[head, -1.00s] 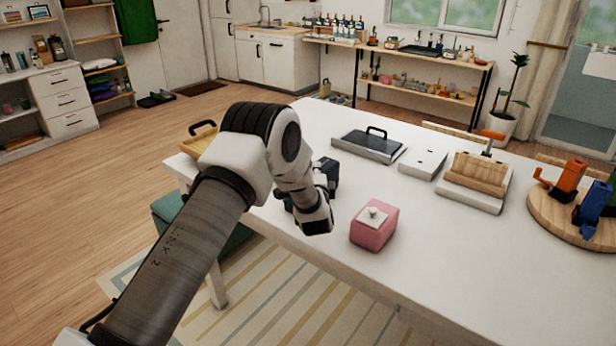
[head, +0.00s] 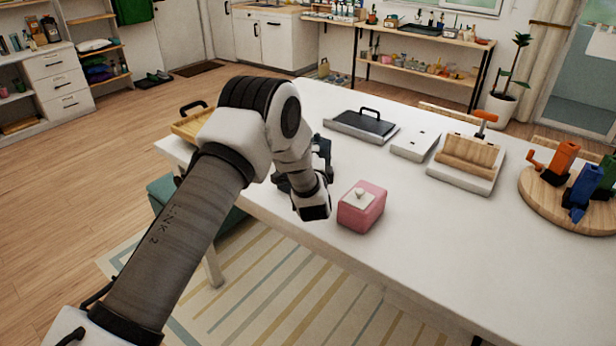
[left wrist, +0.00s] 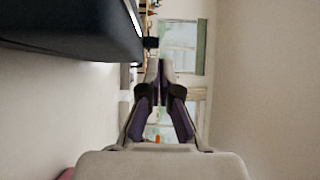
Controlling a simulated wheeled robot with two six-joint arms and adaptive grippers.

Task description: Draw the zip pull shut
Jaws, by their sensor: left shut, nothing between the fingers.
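My left gripper (head: 322,152) is over the table beside the pink box. In the left wrist view its fingers (left wrist: 162,68) are closed together with nothing between them. A large dark case-like body (left wrist: 75,28) is close by at the upper left of that view, apart from the fingers. A small black tab (left wrist: 151,43) shows at its end, near the fingertips; I cannot tell for certain that it is the zip pull. In the head view my wrist and arm hide most of what is behind them, and no zip can be made out. My right gripper is not in view.
A pink box (head: 361,207) with a pale knobbed top stands just right of my wrist. Behind are a dark-panelled tray (head: 362,126), a white plate (head: 415,146) and a wooden block stand (head: 467,160). A wooden tray (head: 190,127) is at the left. The table's front right is clear.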

